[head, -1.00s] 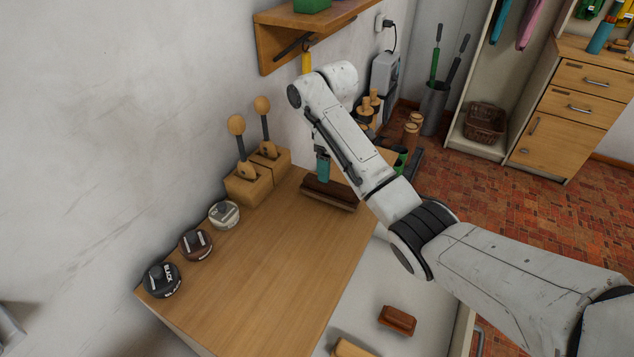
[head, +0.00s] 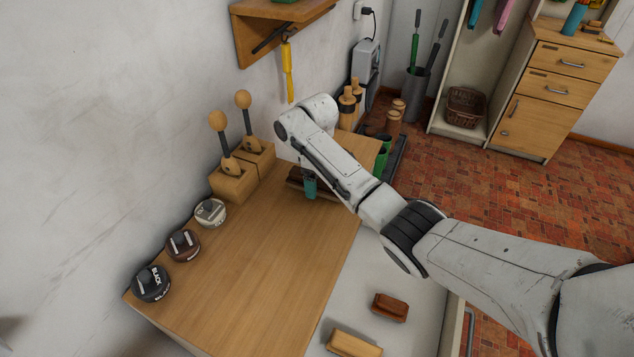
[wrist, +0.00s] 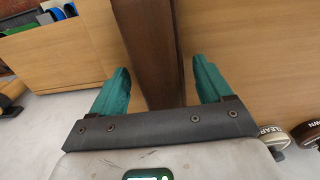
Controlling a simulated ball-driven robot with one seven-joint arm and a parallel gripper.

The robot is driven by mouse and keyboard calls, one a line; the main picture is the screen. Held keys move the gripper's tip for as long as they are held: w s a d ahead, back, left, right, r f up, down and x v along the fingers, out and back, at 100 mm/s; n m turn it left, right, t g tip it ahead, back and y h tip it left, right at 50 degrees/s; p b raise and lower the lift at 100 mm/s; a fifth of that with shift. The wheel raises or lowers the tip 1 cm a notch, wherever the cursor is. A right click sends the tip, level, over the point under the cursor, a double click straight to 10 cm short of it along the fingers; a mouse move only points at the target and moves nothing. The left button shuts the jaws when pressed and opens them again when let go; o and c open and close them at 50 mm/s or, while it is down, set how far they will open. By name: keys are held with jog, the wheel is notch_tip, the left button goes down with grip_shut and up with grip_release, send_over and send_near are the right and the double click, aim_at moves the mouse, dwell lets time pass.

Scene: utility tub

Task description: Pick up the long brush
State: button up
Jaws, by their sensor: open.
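The long brush (head: 296,181) has a dark brown wooden back and lies near the far end of the wooden bench top (head: 260,260). My gripper (head: 310,187) is at the brush, its teal finger overlapping the brush's middle in the head view. In the wrist view my gripper (wrist: 160,85) is open, with a teal finger on each side of the brown brush back (wrist: 150,45). The brush runs lengthwise between the fingers, with a gap at the right finger. My arm hides part of the brush's right end in the head view.
Two wooden blocks with round-knobbed handles (head: 242,170) stand left of the brush. Several polish tins (head: 183,245) line the wall side. A wall shelf (head: 275,30) with a hanging yellow item (head: 288,72) is above. Smaller brushes (head: 389,307) lie on the pale lower surface.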

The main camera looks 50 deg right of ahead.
jog(key=shift+f, duration=0.35)
jog(key=shift+c, duration=0.2)
jog(key=c, duration=1)
